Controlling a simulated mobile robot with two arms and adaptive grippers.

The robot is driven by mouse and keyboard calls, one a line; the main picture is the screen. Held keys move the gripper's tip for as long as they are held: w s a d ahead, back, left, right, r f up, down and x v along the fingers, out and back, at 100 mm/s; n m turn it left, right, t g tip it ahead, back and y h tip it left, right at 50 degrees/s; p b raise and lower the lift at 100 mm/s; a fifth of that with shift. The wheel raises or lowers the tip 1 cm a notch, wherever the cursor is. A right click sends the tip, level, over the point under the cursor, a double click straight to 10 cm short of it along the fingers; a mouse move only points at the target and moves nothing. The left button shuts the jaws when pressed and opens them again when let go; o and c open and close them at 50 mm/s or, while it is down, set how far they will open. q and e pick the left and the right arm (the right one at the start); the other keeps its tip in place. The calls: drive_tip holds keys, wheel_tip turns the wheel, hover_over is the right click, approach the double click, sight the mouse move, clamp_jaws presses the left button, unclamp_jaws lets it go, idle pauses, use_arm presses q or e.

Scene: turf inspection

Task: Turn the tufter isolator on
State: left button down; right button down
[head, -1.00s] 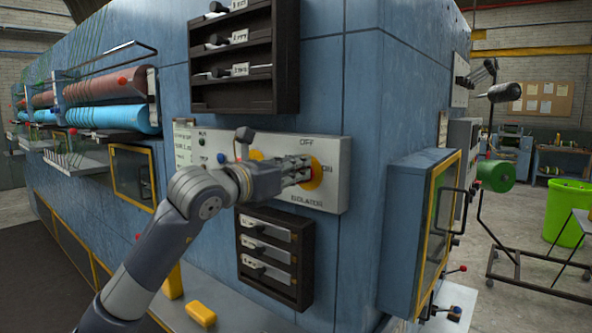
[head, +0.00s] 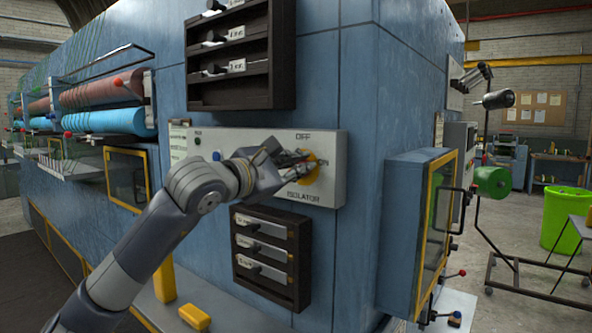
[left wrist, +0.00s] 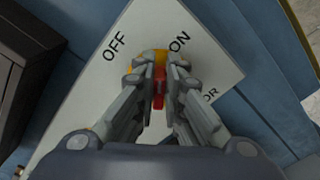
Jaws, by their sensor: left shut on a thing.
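The isolator (head: 312,169) is a rotary switch with a yellow round plate and a red handle (left wrist: 159,90), on a pale panel (head: 327,192) marked OFF above and ISOLATOR below. In the left wrist view, OFF is upper left and ON upper right of the yellow plate (left wrist: 160,57). My left gripper (head: 302,167) is at the switch, its fingers (left wrist: 157,86) shut on the red handle from both sides. The handle seems to point between OFF and ON; the fingers hide part of it. My right gripper is not in view.
A dark rack with labelled levers (head: 243,92) is above the panel and a smaller rack (head: 238,262) below. A yellow-framed box (head: 408,225) juts out at right.

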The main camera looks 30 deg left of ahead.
use_arm(q)
drive_tip(key=m, duration=0.2)
drive_tip(key=m+b, duration=0.1)
drive_tip(key=m, duration=0.2)
drive_tip(key=f+m, duration=0.1)
drive_tip(key=m, duration=0.1)
drive_tip(key=shift+d+f, duration=0.1)
drive_tip(key=shift+d, duration=0.15)
drive_tip(key=shift+f+m, duration=0.1)
drive_tip(key=shift+m, duration=0.3)
drive_tip(key=c, duration=1.7)
unclamp_jaws()
